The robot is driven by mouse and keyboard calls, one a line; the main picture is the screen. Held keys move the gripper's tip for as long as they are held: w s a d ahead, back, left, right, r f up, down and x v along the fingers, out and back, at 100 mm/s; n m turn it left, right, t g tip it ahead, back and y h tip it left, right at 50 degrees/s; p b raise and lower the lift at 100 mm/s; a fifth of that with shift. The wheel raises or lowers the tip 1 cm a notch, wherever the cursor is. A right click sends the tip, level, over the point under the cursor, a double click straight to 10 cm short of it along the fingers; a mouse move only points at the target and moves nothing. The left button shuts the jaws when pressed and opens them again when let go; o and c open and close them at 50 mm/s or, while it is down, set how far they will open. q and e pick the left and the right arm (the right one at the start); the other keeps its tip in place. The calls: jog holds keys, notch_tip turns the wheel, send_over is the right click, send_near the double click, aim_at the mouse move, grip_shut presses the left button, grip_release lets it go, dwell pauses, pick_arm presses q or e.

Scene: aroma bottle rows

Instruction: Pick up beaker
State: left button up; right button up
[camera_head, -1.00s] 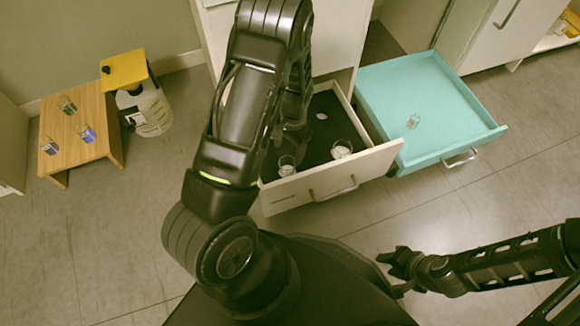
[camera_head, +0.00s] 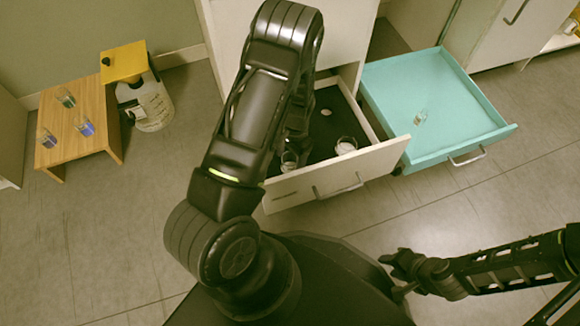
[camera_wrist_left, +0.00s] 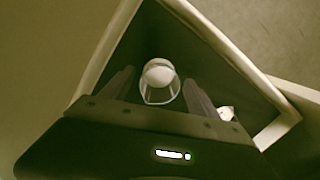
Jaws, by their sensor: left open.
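Inside the open white drawer (camera_head: 318,187), a clear beaker with white contents (camera_head: 345,146) stands near the front panel. Another clear beaker (camera_head: 289,160) is to its left, partly hidden by my left arm. In the left wrist view, one beaker with a white content (camera_wrist_left: 159,82) stands between the two fingers of my left gripper (camera_wrist_left: 158,92). The fingers are open, with gaps on both sides. A second beaker (camera_wrist_left: 226,113) shows beyond the right finger. In the head view my left gripper is mostly hidden by its arm, over the drawer. My right gripper (camera_head: 392,274) is away from the drawer, low at right.
A teal drawer (camera_head: 400,85) to the right stands open with a small glass (camera_head: 420,118). At left, a wooden table (camera_head: 75,137) holds several beakers with coloured liquid. A white round item (camera_head: 326,112) lies deeper in the white drawer.

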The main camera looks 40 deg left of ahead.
pick_arm(q)
jog(key=shift+f, duration=0.15)
jog(key=shift+c, duration=0.2)
dwell(0.3)
jog(key=c, duration=1.4)
jog(key=shift+r+p, duration=2.2)
jog(key=shift+r, duration=2.8)
